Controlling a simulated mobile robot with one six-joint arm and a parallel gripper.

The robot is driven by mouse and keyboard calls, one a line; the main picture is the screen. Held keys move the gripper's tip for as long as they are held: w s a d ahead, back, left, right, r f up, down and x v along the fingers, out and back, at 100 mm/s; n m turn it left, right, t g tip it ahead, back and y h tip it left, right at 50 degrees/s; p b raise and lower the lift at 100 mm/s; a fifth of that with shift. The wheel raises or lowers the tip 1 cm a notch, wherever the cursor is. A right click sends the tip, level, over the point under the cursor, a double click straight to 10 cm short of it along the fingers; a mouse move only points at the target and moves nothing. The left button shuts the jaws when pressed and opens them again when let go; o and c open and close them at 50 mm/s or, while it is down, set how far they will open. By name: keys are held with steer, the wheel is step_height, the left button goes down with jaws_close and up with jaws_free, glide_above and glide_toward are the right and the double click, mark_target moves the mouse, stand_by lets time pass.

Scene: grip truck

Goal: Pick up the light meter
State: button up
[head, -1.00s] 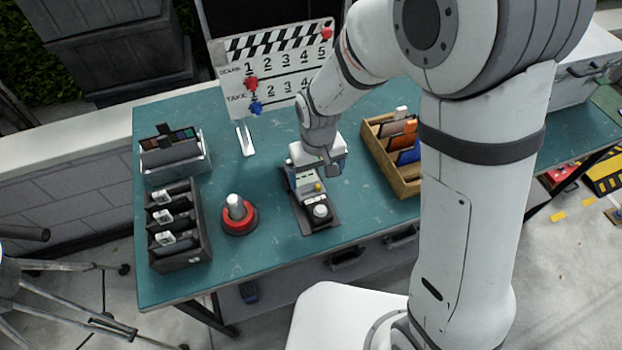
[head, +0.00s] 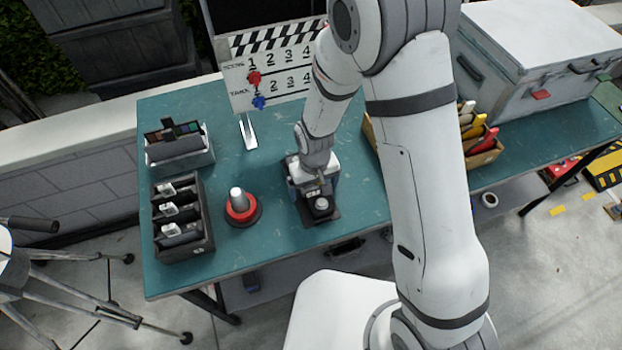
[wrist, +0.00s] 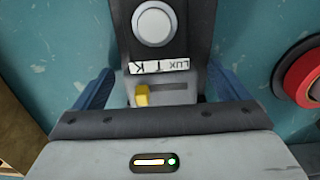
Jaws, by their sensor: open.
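The light meter (head: 319,207) is a dark grey device with a white round dome, lying on the teal table. In the wrist view the light meter (wrist: 155,30) shows its dome, a "LUX T K" label and a yellow slider. My gripper (head: 312,184) is low over the meter's rear part and hides much of it. In the wrist view my gripper (wrist: 160,90) is open, with a blue finger on each side of the meter's narrower body. I cannot tell whether the fingers touch it.
A red-ringed knob (head: 242,207) stands left of the meter. A black divided box (head: 207,240) and a clear bin (head: 205,155) are farther left. A clapperboard (head: 285,85) stands behind. A wooden box (head: 483,158) of coloured pieces is right, partly behind my arm.

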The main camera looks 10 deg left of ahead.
steer(key=shift+c, duration=0.5)
steer(key=c, duration=1.2)
steer(key=shift+w+r, duration=0.1)
steer(key=shift+r, duration=0.1)
